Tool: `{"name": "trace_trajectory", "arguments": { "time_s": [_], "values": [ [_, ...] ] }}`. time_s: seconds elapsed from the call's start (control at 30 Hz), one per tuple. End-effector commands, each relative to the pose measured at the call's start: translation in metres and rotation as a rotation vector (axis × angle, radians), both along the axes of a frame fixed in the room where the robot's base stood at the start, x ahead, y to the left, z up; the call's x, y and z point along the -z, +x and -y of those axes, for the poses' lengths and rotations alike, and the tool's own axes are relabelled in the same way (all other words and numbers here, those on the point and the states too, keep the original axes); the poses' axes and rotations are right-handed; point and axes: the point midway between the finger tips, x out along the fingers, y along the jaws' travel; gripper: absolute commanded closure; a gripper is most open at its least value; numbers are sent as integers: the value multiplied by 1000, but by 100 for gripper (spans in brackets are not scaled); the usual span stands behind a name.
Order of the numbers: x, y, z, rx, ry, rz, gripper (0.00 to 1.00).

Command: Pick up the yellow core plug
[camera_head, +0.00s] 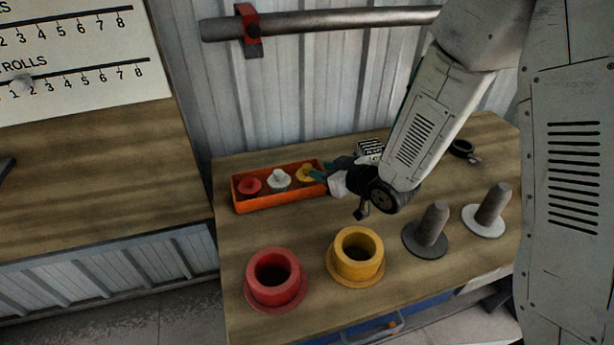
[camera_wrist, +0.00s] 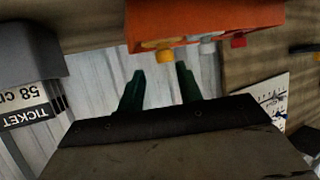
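The yellow core plug (camera_head: 304,174) sits at the right end of an orange tray (camera_head: 262,203), beside a white plug (camera_head: 278,179) and a red plug (camera_head: 249,185). My gripper (camera_head: 322,172) is at the tray's right end, close to the yellow plug. In the wrist view my gripper (camera_wrist: 161,78) has its two dark green fingers apart with nothing between them. The yellow plug (camera_wrist: 165,52) shows just beyond the fingertips, roughly in line with the gap. The orange tray (camera_wrist: 205,22) hides part of it. I cannot tell whether a finger touches the tray.
A red flanged ring (camera_head: 275,296) and a yellow one (camera_head: 358,273) stand at the table's front. Two upright posts on round bases, dark (camera_head: 428,238) and pale (camera_head: 487,224), stand to the right. A small labelled box (camera_head: 370,148) is behind my gripper. A black ring (camera_head: 462,149) lies at back right.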

Motion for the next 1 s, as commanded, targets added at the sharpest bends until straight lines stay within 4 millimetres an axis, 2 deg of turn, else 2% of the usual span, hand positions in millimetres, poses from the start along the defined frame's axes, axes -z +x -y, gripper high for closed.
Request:
{"name": "trace_trajectory", "arguments": {
  "time_s": [0.17,0.63,0.97,1.0],
  "values": [
    [9,2,-13,-25,29,13,65],
    [29,47,-50,-23,29,13,65],
    [32,54,-55,-22,28,14,65],
    [32,54,-55,-22,28,14,73]
  ]
}}
